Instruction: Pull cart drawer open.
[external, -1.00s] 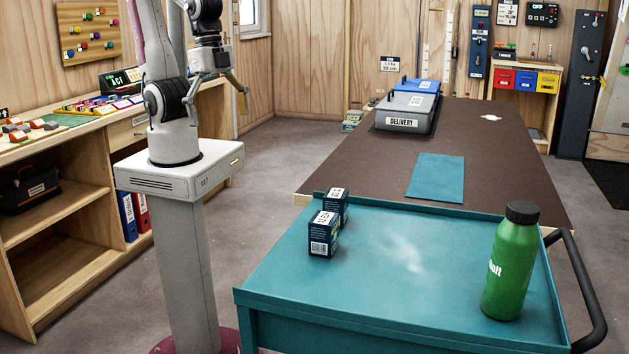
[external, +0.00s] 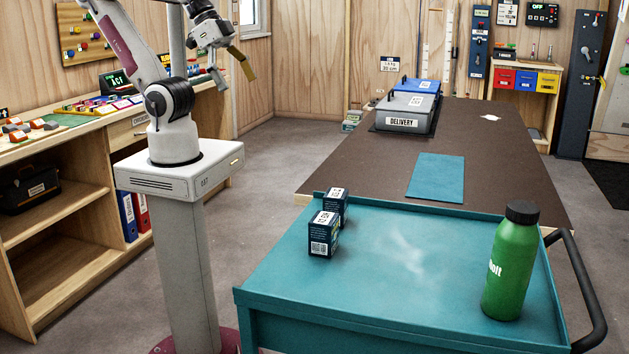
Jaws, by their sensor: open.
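The teal cart (external: 390,297) stands in the front right of the external view, with its raised-rim top showing. Only the upper part of its near side shows; no drawer front or drawer handle can be made out. My gripper (external: 232,70) is up at the upper left, in the air beyond the cart and well apart from it. Its two fingers are spread, with nothing between them.
Two small dark boxes (external: 323,234) and a green bottle (external: 510,262) stand on the cart top. A black push handle (external: 589,290) is on its right. Behind is a brown table (external: 500,160) with a grey delivery case (external: 404,112). Wooden shelving (external: 60,265) stands left.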

